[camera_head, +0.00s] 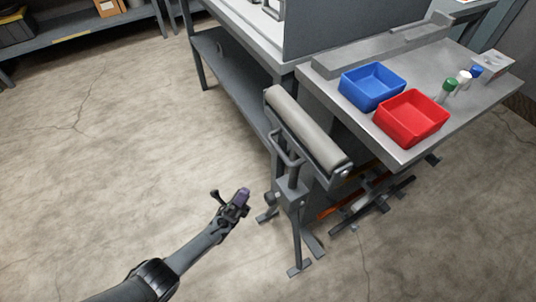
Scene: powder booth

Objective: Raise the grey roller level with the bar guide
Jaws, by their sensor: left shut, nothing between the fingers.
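The grey roller (306,130) lies slanted across the top of a dark grey floor stand (292,195), beside the left edge of the grey table. The stand has a bent handle (287,150) under the roller and a dark knob (270,199) on its post. A long grey bar on the table, apparently the bar guide (375,55), runs along the table's far side. Whether the roller is level with it is hard to judge from above. My left gripper (244,194) is shut and empty, a little left of the stand's post and apart from it. My right gripper is not in view.
A blue bin (372,86), a red bin (411,117) and several small bottles (449,88) stand on the table (398,153). A grey workbench (240,65) stands behind the roller. Stand feet and dark bars lie low under the table. The floor at left is clear.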

